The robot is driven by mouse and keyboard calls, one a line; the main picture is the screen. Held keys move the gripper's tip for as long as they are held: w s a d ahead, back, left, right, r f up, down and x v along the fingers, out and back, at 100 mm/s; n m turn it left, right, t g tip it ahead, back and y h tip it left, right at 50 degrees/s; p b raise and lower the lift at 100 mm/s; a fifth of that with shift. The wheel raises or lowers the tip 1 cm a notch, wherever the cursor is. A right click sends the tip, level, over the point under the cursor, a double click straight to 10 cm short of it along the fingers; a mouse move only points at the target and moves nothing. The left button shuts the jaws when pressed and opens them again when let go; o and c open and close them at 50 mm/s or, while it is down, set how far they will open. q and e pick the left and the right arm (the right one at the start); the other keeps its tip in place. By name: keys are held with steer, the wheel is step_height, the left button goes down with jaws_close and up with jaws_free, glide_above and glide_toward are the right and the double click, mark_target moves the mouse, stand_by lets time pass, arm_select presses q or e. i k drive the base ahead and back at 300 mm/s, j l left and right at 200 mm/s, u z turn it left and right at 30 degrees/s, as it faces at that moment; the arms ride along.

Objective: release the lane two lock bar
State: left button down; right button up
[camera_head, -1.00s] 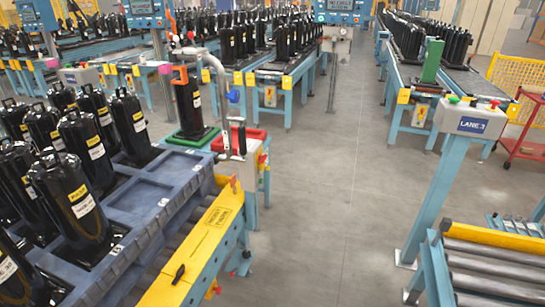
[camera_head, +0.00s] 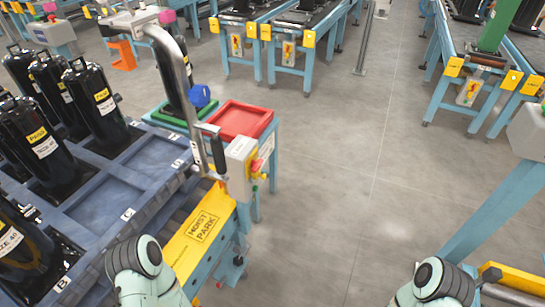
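No label in view names lane two, so I cannot tell for sure which bar is its lock bar. A brownish crossbar (camera_head: 487,61) spans the front end of the right-hand conveyor (camera_head: 447,55), with a green upright block (camera_head: 497,26) behind it. Yellow brackets (camera_head: 454,67) flank that end. Two more conveyor ends (camera_head: 290,52) with yellow brackets stand at the back centre. Pale green parts of my left and right arms show at the bottom edge. Both grippers are outside the picture.
A blue pallet (camera_head: 108,210) with black compressors (camera_head: 97,108) fills the left. Beside it are a yellow "HOIST PARK" beam (camera_head: 205,228), a bent grey hoist handle (camera_head: 182,80), a button box (camera_head: 240,165) and a red tray (camera_head: 240,121). A blue post (camera_head: 490,215) stands right. The grey floor between is clear.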

mark_target(260, 173)
steer(key=i+l, duration=0.15)
steer(key=i, duration=0.25)
steer(key=i+l, duration=0.15)
steer(key=i, duration=0.3)
